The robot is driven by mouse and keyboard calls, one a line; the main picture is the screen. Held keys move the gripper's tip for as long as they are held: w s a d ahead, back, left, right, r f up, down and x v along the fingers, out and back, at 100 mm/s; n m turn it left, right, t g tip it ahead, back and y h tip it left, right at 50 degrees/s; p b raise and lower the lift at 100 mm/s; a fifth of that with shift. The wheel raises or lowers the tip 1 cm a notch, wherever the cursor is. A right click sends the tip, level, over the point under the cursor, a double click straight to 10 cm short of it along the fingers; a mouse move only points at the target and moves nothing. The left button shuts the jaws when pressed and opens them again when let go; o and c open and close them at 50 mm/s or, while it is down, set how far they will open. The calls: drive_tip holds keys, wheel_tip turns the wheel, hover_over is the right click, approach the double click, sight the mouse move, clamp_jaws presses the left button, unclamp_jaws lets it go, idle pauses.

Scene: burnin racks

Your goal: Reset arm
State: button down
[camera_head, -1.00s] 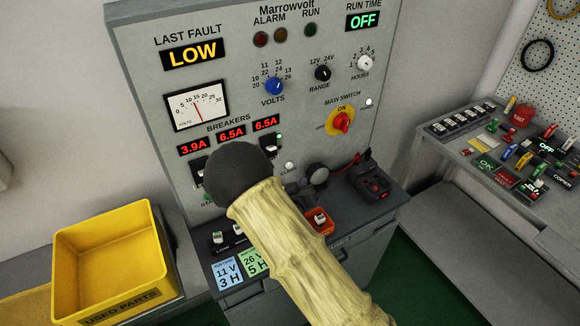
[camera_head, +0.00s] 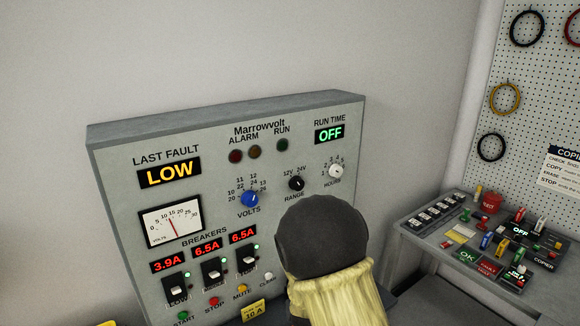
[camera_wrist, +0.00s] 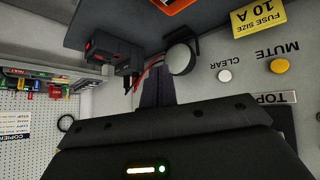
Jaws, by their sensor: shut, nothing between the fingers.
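My arm shows in the head view as a pale, wood-like link with a dark rounded joint, in front of the lower right of the grey Marrowvolt panel (camera_head: 215,235). My gripper is hidden behind it there. In the wrist view my gripper (camera_wrist: 157,86) points toward the picture's middle, its dark fingers together and empty. I cannot tell whether the fingers touch anything.
A bench (camera_head: 420,232) with coloured fuses and a copier stands at the right. A pegboard (camera_head: 535,95) with cable loops hangs above it. The panel shows LAST FAULT LOW and RUN TIME OFF. The wall space above the panel is clear.

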drive_tip(key=s+d+r+g, duration=0.3)
drive_tip(key=s+d+r, duration=0.1)
drive_tip(key=s, duration=0.6)
drive_tip(key=s+d+r+g+y, duration=0.1)
drive_tip(key=s+d+r+g, duration=0.2)
drive_tip(key=s, duration=0.6)
drive_tip(key=d+r, duration=0.2)
drive_tip(key=d, duration=0.1)
drive_tip(key=shift+s+m, duration=0.35)
drive_tip(key=shift+m, duration=0.05)
